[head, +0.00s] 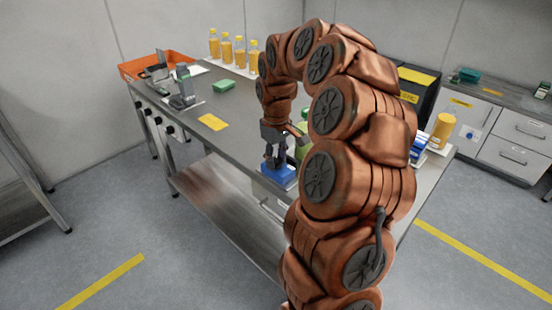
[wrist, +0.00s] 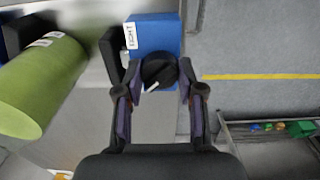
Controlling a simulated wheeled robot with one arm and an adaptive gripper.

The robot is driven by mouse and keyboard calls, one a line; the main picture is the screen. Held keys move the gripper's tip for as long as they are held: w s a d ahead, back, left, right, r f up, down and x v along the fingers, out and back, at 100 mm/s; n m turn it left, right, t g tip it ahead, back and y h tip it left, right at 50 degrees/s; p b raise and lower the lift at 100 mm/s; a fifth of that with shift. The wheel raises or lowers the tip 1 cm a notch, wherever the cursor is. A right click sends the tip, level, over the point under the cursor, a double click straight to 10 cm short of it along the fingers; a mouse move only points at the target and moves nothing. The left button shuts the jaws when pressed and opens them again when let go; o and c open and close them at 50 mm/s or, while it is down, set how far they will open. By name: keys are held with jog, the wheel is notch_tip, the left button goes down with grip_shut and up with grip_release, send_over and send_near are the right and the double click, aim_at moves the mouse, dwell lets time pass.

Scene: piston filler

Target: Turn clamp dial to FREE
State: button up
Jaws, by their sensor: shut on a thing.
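The clamp dial (wrist: 159,72) is a black round knob with a white pointer line, set on a blue block (wrist: 152,32). The pointer slants toward the lower left in the wrist view. A white label (wrist: 130,36) with dark lettering is on the block's left part, too small to read surely. My gripper (wrist: 160,86) is shut on the dial, one finger on each side. In the head view, my gripper (head: 276,163) points down onto the blue block (head: 279,175) at the table's front edge; the dial is hidden there.
A green cylinder (wrist: 42,82) lies left of the block in the wrist view. The steel table (head: 235,125) also bears a yellow card (head: 213,122), a green block (head: 224,85), several orange bottles (head: 227,50) and an orange tray (head: 128,68). Open floor lies in front.

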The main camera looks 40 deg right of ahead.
aim_at(276, 161)
jog(key=o, duration=1.1)
jog(key=shift+o, duration=0.2)
notch_tip(276, 161, up, 12)
dwell(0.4)
